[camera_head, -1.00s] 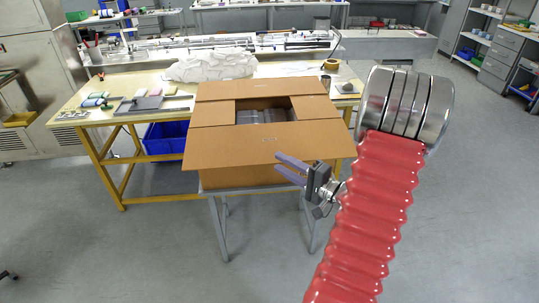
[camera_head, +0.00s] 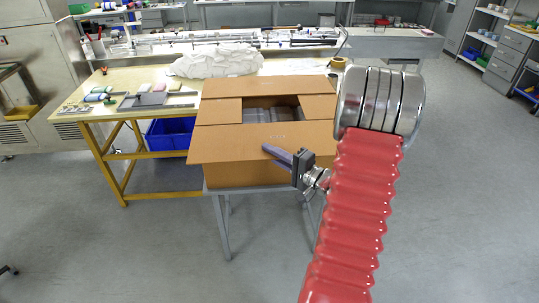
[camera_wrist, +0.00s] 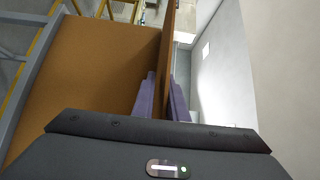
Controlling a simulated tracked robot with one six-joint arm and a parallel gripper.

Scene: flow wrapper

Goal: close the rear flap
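An open cardboard box (camera_head: 240,176) stands on a grey stand. Its far flap (camera_head: 228,88) lies spread outward, away from me. Its near flap (camera_head: 235,143) sticks out towards me. The left side flap (camera_head: 219,111) and right side flap (camera_head: 319,106) lie folded inward, with a gap between them. My gripper (camera_head: 275,154) is at the near flap's outer edge, right of its middle. In the wrist view its purple fingers (camera_wrist: 163,94) stand apart, one on each side of a thin cardboard panel (camera_wrist: 167,55). Whether they touch the panel is unclear.
A yellow-framed table (camera_head: 125,112) stands behind and left of the box, with a crumpled white sheet (camera_head: 215,60) on it. A blue bin (camera_head: 170,132) sits underneath. My red arm hides the near flap's right corner. The floor in front is clear.

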